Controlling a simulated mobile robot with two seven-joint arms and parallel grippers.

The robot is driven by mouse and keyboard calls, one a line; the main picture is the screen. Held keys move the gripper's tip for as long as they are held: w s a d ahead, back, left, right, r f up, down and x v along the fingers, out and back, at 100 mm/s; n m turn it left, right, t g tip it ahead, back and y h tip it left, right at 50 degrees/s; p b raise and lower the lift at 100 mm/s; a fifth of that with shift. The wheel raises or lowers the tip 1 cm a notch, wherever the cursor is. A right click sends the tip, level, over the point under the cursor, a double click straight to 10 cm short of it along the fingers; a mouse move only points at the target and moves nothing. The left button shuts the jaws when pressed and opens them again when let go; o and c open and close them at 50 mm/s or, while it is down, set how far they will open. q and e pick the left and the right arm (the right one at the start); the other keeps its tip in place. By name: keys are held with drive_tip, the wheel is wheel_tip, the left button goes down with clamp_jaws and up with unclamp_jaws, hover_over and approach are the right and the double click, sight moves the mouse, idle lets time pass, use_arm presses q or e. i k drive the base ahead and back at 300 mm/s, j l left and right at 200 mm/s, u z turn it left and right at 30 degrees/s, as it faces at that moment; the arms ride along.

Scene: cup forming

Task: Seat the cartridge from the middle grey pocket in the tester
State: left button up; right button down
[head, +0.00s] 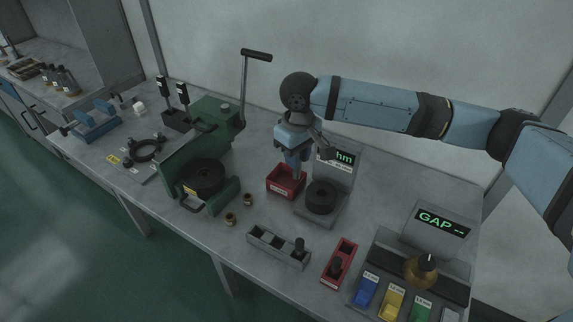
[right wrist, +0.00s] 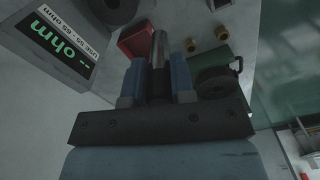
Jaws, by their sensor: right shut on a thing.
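My right gripper (head: 294,161) is shut on a cartridge, a dark cylinder with a shiny metal length (right wrist: 158,50) between the blue fingers in the right wrist view. In the head view it is held over or just behind the small red bin (head: 284,191), left of the tester (head: 333,212). The tester has a black round part (head: 321,197) and a green ohm display (head: 344,157), which also shows in the right wrist view (right wrist: 58,43). The grey pocket rack (head: 263,251) has a dark cartridge (head: 299,247) standing in its right pocket; the left and middle pockets look empty. My left gripper is not in view.
A red tray (head: 346,249) with a dark piece stands right of the rack. Two brass pieces (head: 230,218) lie near the green press (head: 217,123). A gauge reading GAP (head: 440,223) and coloured bins (head: 391,305) are at the right.

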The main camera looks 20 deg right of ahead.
sight(322, 202)
drive_tip(key=k, duration=0.5)
drive_tip(key=k+z, duration=0.2)
drive_tip(key=k, duration=0.2)
drive_tip(key=k+l+z, duration=0.25)
drive_tip(key=i+j+z, duration=0.1)
drive_tip(key=z, duration=0.25)
drive_tip(key=j+z, duration=0.25)
drive_tip(key=z, duration=0.15)
drive_tip(key=i+j, duration=0.2)
drive_tip(key=j, duration=0.2)
drive_tip(key=i+j, duration=0.25)
drive_tip(key=j, duration=0.2)
drive_tip(key=i+j, duration=0.2)
drive_tip(key=j, duration=0.2)
drive_tip(key=i+j, duration=0.25)
drive_tip(key=j, duration=0.15)
drive_tip(key=i+j, duration=0.2)
drive_tip(key=j, duration=0.2)
